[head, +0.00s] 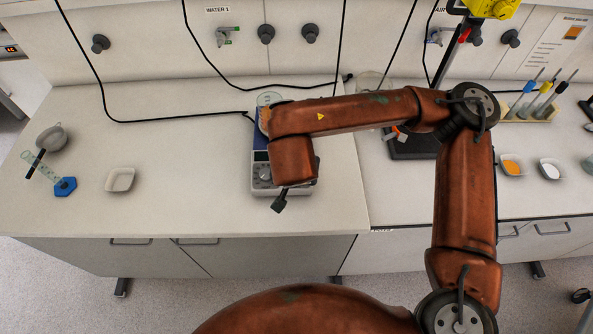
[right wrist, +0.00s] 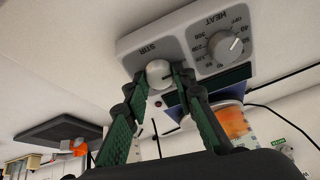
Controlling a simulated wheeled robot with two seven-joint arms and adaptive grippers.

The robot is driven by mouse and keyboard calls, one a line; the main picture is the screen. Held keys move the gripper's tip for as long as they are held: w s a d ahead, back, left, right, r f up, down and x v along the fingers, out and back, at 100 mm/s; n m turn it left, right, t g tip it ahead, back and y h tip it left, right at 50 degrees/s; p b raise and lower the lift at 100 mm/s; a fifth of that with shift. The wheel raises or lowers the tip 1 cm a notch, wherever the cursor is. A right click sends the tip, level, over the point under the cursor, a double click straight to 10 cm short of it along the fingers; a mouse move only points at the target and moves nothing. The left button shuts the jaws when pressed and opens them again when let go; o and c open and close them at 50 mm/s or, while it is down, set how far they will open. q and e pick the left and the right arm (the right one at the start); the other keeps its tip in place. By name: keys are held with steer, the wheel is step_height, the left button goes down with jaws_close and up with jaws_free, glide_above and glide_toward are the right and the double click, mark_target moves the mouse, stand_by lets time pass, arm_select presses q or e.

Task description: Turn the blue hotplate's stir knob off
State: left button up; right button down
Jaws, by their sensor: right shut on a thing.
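The blue hotplate (head: 258,140) stands near the front of the left bench, with a grey front panel. My right arm covers much of it in the head view. The right wrist view shows the panel upside down, with the white stir knob (right wrist: 158,73) beside the word STIR. The heat knob (right wrist: 225,46), with its number scale, also shows in the head view (head: 264,173). My right gripper (right wrist: 161,76) has its green fingers closed on both sides of the stir knob. In the head view, my arm hides the stir knob. My left gripper is out of view.
A vessel with orange contents (right wrist: 233,121) is at the hotplate. The bench between dish and hotplate is clear. Cables run behind.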

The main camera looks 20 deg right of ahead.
steer(key=c, duration=1.6)
jaws_free()
steer(key=shift+s+r, duration=0.1)
steer(key=shift+r, duration=0.1)
steer(key=v, duration=1.1)
steer(key=shift+r, duration=0.2)
steer(key=shift+s+a, duration=0.15)
